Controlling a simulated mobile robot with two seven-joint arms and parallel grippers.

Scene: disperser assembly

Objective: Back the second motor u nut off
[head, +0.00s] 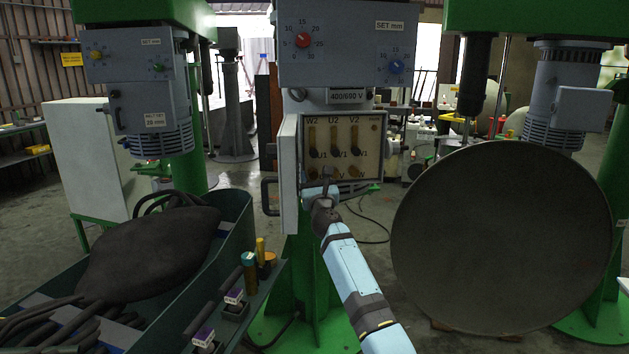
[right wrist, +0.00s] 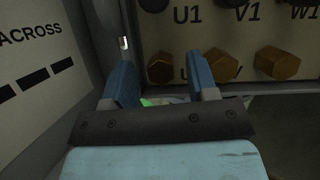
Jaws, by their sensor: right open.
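The open terminal box (head: 374,137) of the middle machine faces me, with rows marked W2 U2 V2, U1 V1 W1 and U V W. The brass U nut (right wrist: 160,68) is at the left of the bottom row, still on the panel. It also shows in the head view (head: 311,173). My right gripper (head: 323,187) is just below that row. In the right wrist view its two blue fingers (right wrist: 160,75) are apart, with the U nut showing between and beyond them. No contact is visible. The right finger partly covers the V nut (right wrist: 222,64). My left gripper is out of view.
The box's open door (right wrist: 35,75) stands close on the left of my right gripper. The W nut (right wrist: 277,62) is to the right. A large grey disc (head: 502,240) is at right. A green bin (head: 236,215) holding a dark bag (head: 150,252) is at left.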

